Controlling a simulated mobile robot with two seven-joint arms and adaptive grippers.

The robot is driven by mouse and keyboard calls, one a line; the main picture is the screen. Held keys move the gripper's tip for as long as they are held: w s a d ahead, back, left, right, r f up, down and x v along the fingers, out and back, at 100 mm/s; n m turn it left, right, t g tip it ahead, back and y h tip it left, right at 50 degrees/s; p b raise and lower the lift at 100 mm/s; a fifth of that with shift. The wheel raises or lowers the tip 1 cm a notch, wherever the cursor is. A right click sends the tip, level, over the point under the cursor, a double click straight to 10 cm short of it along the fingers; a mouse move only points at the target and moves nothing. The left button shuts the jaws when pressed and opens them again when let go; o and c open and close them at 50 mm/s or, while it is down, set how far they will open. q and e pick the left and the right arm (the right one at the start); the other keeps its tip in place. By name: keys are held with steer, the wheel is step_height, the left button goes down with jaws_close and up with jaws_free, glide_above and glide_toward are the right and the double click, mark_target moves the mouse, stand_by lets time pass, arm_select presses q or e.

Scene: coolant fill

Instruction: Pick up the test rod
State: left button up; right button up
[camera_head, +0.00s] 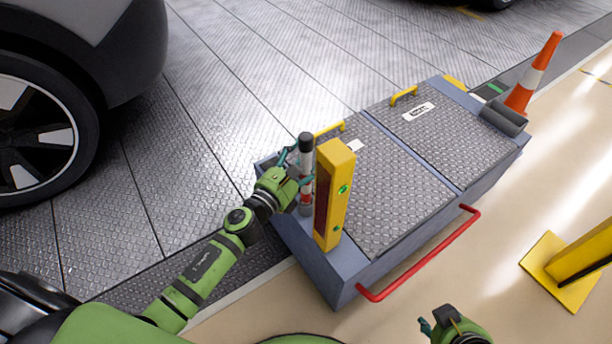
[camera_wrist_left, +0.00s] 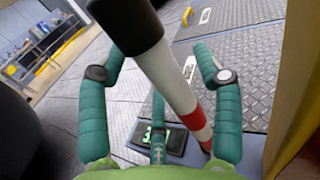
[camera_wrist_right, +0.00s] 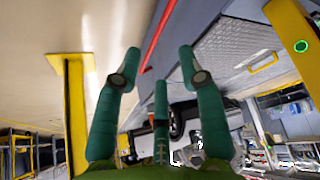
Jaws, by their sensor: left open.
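The test rod (camera_head: 306,160) stands upright near the front left corner of the grey platform. It has a dark top and a white shaft with red bands. In the left wrist view the rod (camera_wrist_left: 170,75) runs between the spread fingers, from its dark top down to a red-and-white lower part. My left gripper (camera_head: 296,168) is open around the rod. My right gripper (camera_head: 440,322) is low at the bottom right of the head view, away from the rod. In the right wrist view its fingers (camera_wrist_right: 160,75) are spread with nothing between them.
A yellow post (camera_head: 334,195) with green lights stands right beside the rod. The platform (camera_head: 395,185) has tread-plate lids, yellow handles and a red rail (camera_head: 420,258). An orange cone (camera_head: 535,75) stands at the far right, a yellow stand (camera_head: 562,270) at the right, a car (camera_head: 70,100) at left.

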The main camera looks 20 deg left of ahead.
arm_select(q)
steer(key=shift+w, duration=0.2)
jaws_close()
steer(key=shift+r, duration=0.1)
